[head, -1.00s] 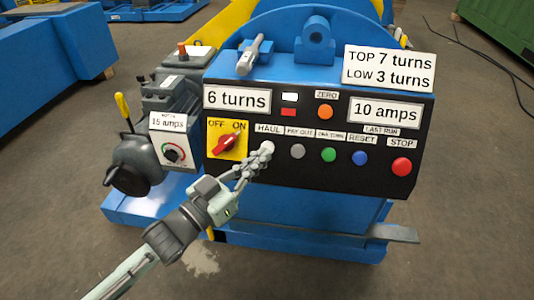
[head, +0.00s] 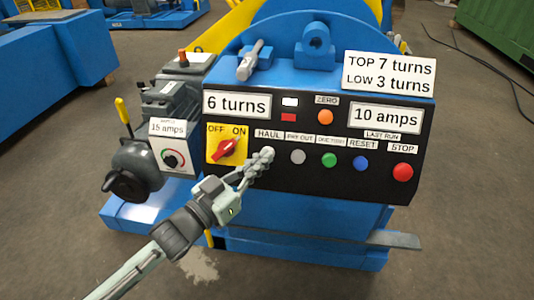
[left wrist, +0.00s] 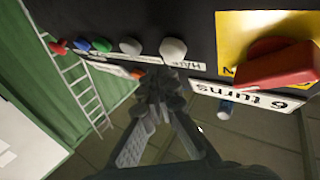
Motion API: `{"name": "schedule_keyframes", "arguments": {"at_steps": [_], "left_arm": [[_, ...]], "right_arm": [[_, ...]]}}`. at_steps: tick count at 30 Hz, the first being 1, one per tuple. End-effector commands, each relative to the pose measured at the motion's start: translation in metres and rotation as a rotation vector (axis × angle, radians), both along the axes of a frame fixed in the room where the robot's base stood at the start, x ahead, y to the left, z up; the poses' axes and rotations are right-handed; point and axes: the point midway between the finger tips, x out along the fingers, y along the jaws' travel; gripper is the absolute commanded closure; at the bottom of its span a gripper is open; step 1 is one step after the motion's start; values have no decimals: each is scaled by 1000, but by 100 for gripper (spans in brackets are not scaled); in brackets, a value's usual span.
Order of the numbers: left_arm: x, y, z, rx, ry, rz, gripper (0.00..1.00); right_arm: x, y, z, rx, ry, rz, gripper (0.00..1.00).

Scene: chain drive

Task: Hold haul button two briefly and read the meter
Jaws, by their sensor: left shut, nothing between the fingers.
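My left gripper (head: 265,156) is shut and empty, its tips over the white button under the HAUL label (head: 268,134). They hide most of that button in the head view. In the left wrist view the white HAUL button (left wrist: 172,49) shows just beyond the shut fingertips (left wrist: 158,88). I cannot tell whether they touch it. The meter plate (head: 386,118) above LAST RUN reads 10 amps. Another plate (head: 237,104) reads 6 turns. A plate on the grey motor unit (head: 167,128) reads 15 amps. My right gripper is not in view.
Right of HAUL are grey (head: 297,157), green (head: 329,160), blue (head: 360,163) and red STOP (head: 402,172) buttons. An orange ZERO button (head: 325,117) is above. A red OFF/ON switch (head: 226,149) is left of HAUL. A sign (head: 389,73) reads TOP 7, LOW 3 turns.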

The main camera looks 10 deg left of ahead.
Motion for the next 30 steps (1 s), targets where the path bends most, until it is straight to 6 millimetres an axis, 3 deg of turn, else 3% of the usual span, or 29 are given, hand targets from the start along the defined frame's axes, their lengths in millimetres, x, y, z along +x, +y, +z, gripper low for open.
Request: {"name": "schedule_keyframes", "arguments": {"at_steps": [30], "left_arm": [[8, 0, -3, -1, 1, 0, 100]], "right_arm": [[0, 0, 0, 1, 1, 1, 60]]}}
